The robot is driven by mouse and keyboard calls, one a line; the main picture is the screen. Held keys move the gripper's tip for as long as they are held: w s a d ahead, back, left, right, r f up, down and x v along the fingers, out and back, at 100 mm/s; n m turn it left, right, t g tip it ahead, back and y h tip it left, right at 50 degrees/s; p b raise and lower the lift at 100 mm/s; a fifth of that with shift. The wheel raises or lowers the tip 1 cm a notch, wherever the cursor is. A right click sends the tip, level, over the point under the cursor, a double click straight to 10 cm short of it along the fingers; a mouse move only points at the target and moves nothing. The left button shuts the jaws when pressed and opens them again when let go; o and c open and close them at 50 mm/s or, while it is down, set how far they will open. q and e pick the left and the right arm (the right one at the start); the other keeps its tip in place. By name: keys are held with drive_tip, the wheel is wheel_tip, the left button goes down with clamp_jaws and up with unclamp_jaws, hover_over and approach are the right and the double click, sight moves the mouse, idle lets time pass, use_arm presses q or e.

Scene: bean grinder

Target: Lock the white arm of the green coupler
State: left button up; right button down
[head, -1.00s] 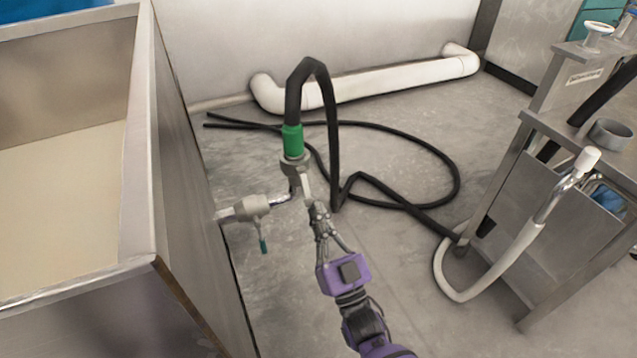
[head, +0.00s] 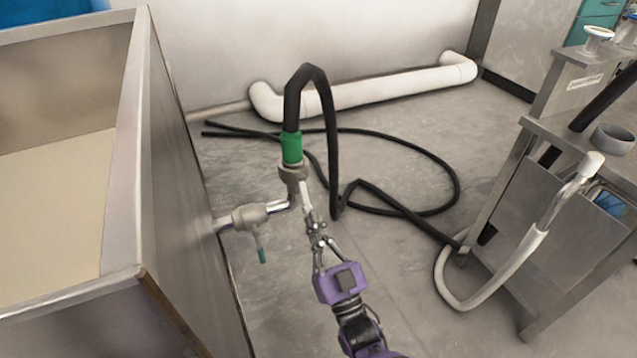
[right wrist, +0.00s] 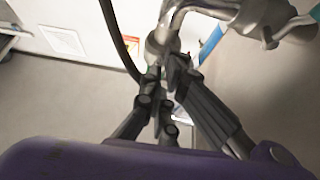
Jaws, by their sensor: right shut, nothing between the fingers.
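The green coupler (head: 291,148) stands upright at the end of the black hose, above a grey metal fitting (head: 292,172) on the sink's outlet pipe. Its white arm (head: 305,195) hangs down steeply along the right side of the fitting. My right gripper (head: 312,222) is shut and empty, with its fingertips at the lower end of the white arm; I cannot tell whether they touch. In the right wrist view the closed fingers (right wrist: 165,75) reach up to the metal fitting (right wrist: 160,42) and hide most of the coupler. My left gripper is not in view.
A valve (head: 250,216) with a teal-tipped handle sits on the pipe at the left, by the large metal sink (head: 180,190). The black hose (head: 425,150) loops over the floor. A metal machine (head: 560,190) with a white-ended pipe stands at the right.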

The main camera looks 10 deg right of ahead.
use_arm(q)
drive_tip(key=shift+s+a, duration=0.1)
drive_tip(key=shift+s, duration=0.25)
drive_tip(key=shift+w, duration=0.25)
